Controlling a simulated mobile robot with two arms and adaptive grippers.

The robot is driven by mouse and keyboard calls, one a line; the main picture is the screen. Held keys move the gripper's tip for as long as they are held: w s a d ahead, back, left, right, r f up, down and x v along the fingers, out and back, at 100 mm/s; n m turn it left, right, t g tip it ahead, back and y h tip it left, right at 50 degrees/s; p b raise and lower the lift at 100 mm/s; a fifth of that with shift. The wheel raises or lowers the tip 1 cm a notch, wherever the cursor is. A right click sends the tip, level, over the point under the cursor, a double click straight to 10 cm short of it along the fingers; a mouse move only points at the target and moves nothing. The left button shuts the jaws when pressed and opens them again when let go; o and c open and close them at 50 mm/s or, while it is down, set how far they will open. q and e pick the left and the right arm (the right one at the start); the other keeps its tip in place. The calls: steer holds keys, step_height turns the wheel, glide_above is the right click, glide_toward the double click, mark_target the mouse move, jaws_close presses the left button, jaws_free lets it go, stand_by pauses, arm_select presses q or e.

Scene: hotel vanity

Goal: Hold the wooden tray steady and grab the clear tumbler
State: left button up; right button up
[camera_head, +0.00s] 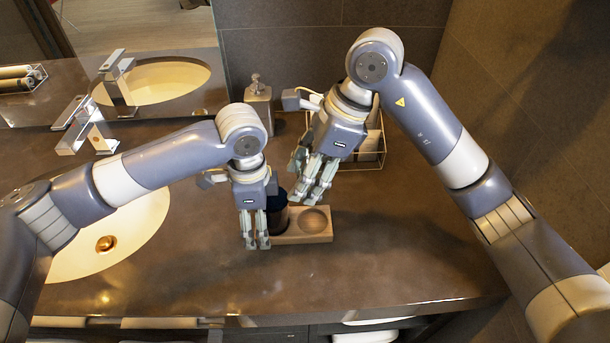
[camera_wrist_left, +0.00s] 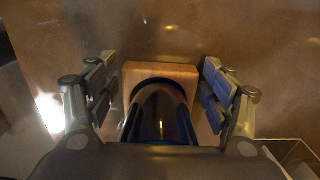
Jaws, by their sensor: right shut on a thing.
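The wooden tray (camera_head: 318,238) lies on the dark counter, with an empty round recess at its right. A dark cup (camera_head: 277,214) stands in its left part, partly hidden by my left gripper (camera_head: 256,243). In the left wrist view the tray (camera_wrist_left: 160,70) and the dark cup (camera_wrist_left: 160,115) lie between the spread fingers of my left gripper (camera_wrist_left: 160,95), with small gaps beside the tray. My right gripper (camera_head: 315,190) is above and behind the tray, shut on what seems to be the clear tumbler, which is hard to make out between the fingers.
A soap dispenser (camera_head: 258,100) and a wire basket (camera_head: 372,150) stand at the back by the wall. A sink (camera_head: 120,240) with a faucet (camera_head: 85,125) is at the left. The counter right of the tray is clear up to the right wall.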

arm_select(q)
steer(key=shift+r, duration=0.1)
stand_by(0.3)
step_height(320, 180, up, 12)
steer(key=shift+f, duration=0.1)
stand_by(0.4)
